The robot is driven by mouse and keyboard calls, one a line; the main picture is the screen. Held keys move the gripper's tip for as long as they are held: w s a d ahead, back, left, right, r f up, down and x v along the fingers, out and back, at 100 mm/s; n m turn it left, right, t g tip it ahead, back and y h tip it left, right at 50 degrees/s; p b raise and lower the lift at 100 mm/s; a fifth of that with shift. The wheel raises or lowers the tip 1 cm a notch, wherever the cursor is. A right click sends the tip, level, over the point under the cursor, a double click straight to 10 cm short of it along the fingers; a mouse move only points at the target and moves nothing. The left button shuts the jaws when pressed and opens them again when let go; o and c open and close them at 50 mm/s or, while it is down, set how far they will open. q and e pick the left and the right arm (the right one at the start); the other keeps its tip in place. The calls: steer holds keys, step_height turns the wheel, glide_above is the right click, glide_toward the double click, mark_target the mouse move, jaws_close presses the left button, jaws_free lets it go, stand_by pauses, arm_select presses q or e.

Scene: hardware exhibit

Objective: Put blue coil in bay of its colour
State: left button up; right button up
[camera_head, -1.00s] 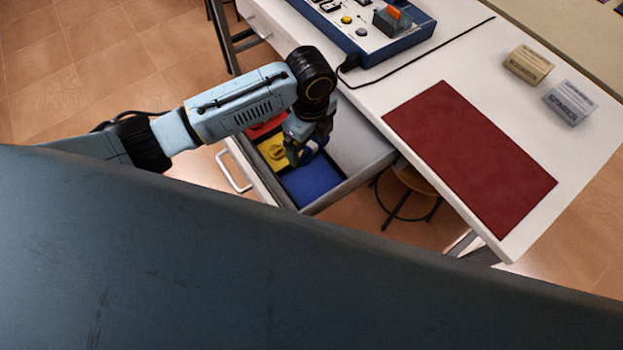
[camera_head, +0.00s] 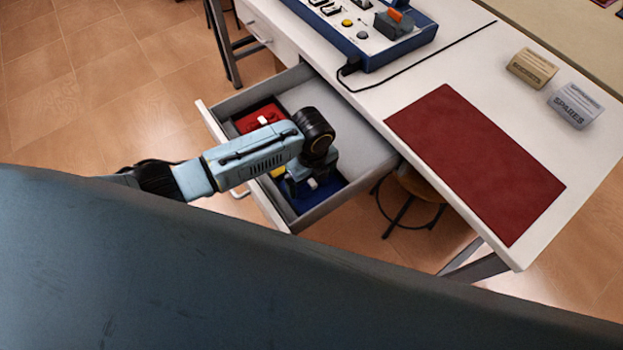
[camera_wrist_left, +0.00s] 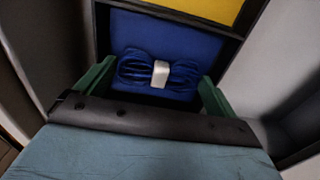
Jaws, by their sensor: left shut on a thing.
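The blue coil (camera_wrist_left: 158,72), with a white band around its middle, is between the two green fingers of my left gripper (camera_wrist_left: 157,90) in the left wrist view. The gripper is shut on it. In the head view my left gripper (camera_head: 312,190) is down inside the open drawer, at the blue bay (camera_head: 332,194). The blue bay floor also shows behind the coil in the left wrist view (camera_wrist_left: 150,28). I cannot tell whether the coil touches the bay floor. My right gripper is not in view.
The open drawer (camera_head: 350,190) also has a red bay (camera_head: 250,120) with a white-banded red piece in it, and a yellow bay (camera_wrist_left: 205,8). On the table above are a red mat (camera_head: 475,160), a control panel (camera_head: 365,35) and two small boxes.

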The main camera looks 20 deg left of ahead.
mark_target(312, 181)
arm_select(q)
steer(key=shift+f, duration=0.35)
steer(key=shift+r, duration=0.1)
steer(key=shift+f, duration=0.25)
steer(key=o, duration=0.7)
step_height(312, 181, up, 12)
steer(key=p, duration=0.3)
steer(key=shift+r, duration=0.25)
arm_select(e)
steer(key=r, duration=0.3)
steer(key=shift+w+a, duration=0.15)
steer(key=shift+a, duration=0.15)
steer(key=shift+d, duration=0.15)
